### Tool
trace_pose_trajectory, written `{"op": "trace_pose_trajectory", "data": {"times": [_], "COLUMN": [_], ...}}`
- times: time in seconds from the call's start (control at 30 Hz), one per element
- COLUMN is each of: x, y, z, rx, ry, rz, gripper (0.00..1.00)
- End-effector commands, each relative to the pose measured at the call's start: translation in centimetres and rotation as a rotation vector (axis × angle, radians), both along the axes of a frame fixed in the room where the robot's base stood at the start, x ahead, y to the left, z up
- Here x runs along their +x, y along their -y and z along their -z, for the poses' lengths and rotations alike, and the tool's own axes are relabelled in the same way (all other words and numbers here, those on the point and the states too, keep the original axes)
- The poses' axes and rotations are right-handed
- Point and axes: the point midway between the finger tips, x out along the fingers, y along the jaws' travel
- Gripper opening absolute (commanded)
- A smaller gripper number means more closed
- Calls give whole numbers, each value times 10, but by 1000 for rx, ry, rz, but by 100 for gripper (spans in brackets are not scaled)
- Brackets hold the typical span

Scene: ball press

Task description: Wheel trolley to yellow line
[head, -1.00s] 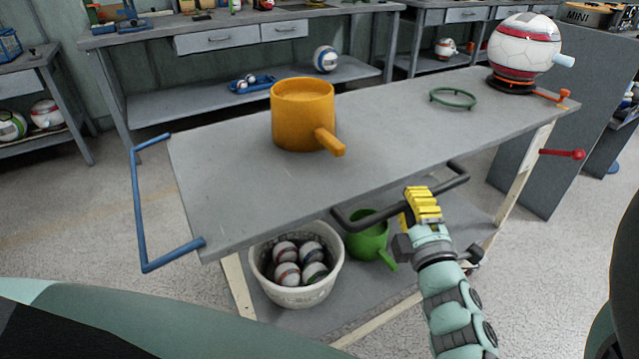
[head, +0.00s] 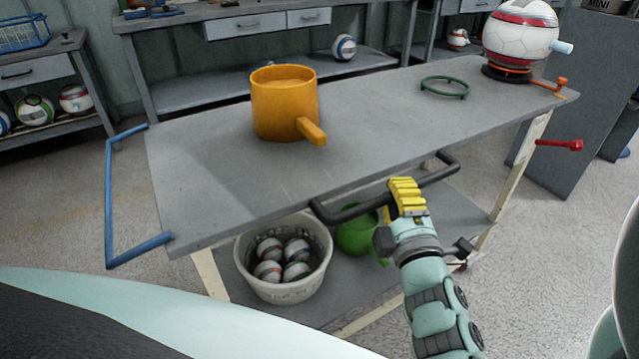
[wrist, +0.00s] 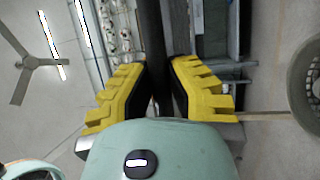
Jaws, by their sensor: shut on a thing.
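The trolley has a grey top (head: 215,195) and pale legs on a lower shelf. A black handle bar (head: 345,213) runs along its near side. My gripper (head: 406,190) is shut on this bar, near its middle. In the wrist view the yellow fingers of my gripper (wrist: 160,95) stand on either side of the dark bar (wrist: 153,45). A blue handle (head: 110,200) sticks out from the trolley's left end. A red lever (head: 560,144) sticks out at its right end. I see no yellow line on the floor.
On the top stand an orange pot (head: 285,108), a green ring (head: 445,87) and a ball on a press (head: 520,38). Below are a basket of balls (head: 285,290) and a green pot (head: 357,238). Workbenches (head: 180,40) line the back. A grey panel (head: 565,110) stands close at right.

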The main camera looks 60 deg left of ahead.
Motion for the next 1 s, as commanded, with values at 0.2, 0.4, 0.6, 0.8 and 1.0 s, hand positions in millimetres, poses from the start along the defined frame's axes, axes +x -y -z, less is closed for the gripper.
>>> {"op": "trace_pose_trajectory", "data": {"times": [0.2, 0.4, 0.6, 0.8, 1.0], "x": [-1, 0, 0, 0, 0], "y": [-1, 0, 0, 0, 0], "z": [0, 0, 0, 1, 1], "rx": [0, 0, -1, -3, -3], "ry": [0, -1, -2, -3, -3], "rz": [-1, 0, 1, 1, 2], "gripper": [0, 0, 23, 44, 48]}}
